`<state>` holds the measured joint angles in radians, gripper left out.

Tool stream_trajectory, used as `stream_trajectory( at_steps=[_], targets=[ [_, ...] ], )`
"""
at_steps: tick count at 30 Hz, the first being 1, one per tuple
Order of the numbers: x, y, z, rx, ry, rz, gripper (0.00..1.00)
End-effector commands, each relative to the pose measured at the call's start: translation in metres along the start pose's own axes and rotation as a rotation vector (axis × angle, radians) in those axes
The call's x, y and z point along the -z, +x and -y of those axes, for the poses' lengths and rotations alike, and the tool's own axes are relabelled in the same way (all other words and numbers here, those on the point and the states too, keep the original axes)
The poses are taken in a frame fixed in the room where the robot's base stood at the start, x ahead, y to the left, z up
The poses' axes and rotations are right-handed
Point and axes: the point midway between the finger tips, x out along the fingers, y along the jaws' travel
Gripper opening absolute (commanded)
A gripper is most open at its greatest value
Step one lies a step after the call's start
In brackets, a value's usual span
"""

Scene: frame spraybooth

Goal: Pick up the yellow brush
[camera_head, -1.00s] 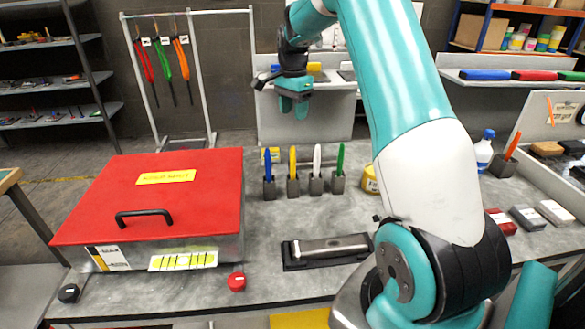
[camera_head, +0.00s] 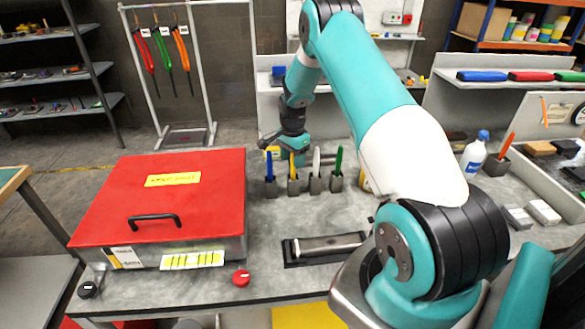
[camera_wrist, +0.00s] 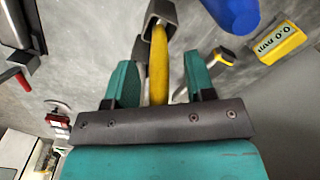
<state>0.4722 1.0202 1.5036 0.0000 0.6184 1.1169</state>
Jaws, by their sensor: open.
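The yellow brush (camera_head: 292,168) stands upright in a small dark holder (camera_head: 293,186) on the grey bench, second from the left in a row of holders. My gripper (camera_head: 290,150) is above it, at the top of the brush. In the wrist view the yellow handle (camera_wrist: 158,65) lies between the two teal fingers of my gripper (camera_wrist: 159,82), with a gap on each side. The gripper is open. The far end of the brush sits inside its holder (camera_wrist: 158,14). The handle's near end is hidden behind the gripper body.
A blue brush (camera_head: 270,167) stands to the left; a white brush (camera_head: 316,162) and a green brush (camera_head: 338,161) stand close on the right. A red-lidded box (camera_head: 190,200) fills the bench's left. A grey bar on a dark tray (camera_head: 290,256) lies in front.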

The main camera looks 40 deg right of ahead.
Motion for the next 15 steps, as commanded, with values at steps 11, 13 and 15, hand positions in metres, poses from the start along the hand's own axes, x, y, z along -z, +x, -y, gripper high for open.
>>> stream_trajectory(
  at_steps=[11,13,15],
  targets=[
    [0.0001,0.0032,0.0001,0.001,0.0,0.0,0.24],
    [0.0001,0.0032,0.0001,0.001,0.0,0.0,0.08],
    [0.0001,0.0031,0.0002,0.001,0.0,0.0,0.0]
  ],
)
